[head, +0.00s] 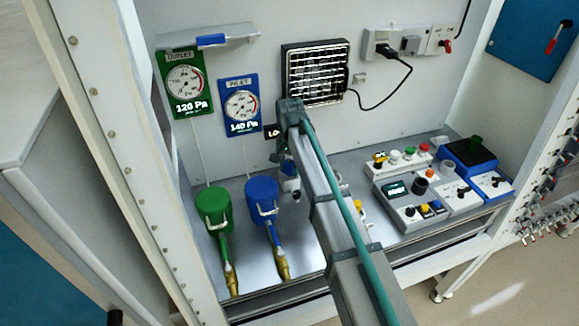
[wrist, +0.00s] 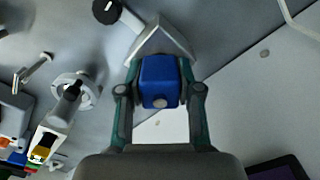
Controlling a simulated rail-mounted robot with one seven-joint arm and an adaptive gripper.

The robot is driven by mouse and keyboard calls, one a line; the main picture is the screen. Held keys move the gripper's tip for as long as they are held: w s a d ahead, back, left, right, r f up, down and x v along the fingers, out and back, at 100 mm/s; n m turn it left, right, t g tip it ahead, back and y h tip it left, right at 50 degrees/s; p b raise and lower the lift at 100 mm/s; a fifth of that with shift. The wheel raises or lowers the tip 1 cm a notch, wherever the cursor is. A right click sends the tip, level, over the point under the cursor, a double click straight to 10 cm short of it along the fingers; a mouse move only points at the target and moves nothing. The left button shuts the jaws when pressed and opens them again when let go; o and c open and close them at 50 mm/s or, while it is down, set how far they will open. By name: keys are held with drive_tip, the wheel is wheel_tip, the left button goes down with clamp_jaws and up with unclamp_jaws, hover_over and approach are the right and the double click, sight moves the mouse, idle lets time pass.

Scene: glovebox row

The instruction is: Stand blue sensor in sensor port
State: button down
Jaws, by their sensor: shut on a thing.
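The blue sensor (wrist: 160,80) is a small blue block with a round grey spot on its near face. In the wrist view my gripper (wrist: 160,72) is shut on it, one finger on each side. In the head view my own arm covers the fingers and the sensor. A pale ring-shaped fitting (wrist: 74,90) with a dark upright piece stands to the left in the wrist view. A pale angular bracket (wrist: 160,38) shows just beyond the sensor. I cannot tell which fitting is the sensor port.
Green (head: 213,205) and blue (head: 262,197) canisters with brass fittings stand left of my arm. A control box (head: 405,200) and a blue-topped device (head: 470,165) stand to the right.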

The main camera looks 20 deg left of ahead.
drive_tip(key=c, duration=0.8)
unclamp_jaws()
drive_tip(key=shift+o, duration=0.2)
wheel_tip(320, 180, up, 12)
drive_tip(key=b, duration=0.3)
drive_tip(key=shift+r, duration=0.1)
